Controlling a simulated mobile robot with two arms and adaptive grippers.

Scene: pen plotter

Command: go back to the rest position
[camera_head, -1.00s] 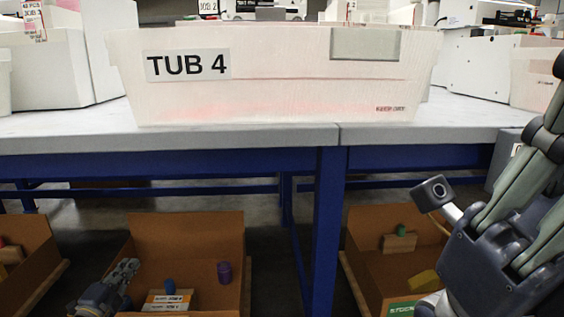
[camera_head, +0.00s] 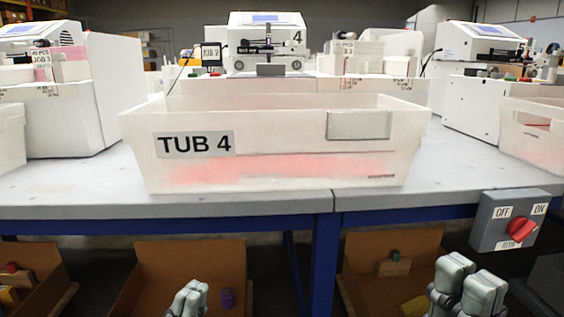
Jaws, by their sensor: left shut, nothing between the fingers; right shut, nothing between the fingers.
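My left gripper (camera_head: 189,297) shows at the bottom edge, left of centre, in front of a cardboard bin under the bench. Its two pale grey fingers point up, are close together and hold nothing. My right gripper (camera_head: 467,284) shows at the bottom right, below the red switch. It is also shut and empty, with its pale fingers pointing up. Both grippers are lower than the bench top and apart from the things around them. The rest of both arms is mostly cut off by the lower edge.
A white tub labelled TUB 4 (camera_head: 270,165) stands on the grey bench (camera_head: 80,185). A switch box (camera_head: 492,238) with a red knob (camera_head: 518,230) hangs at the bench's right front. Cardboard bins (camera_head: 200,255) stand below. White machines (camera_head: 265,35) stand behind the tub.

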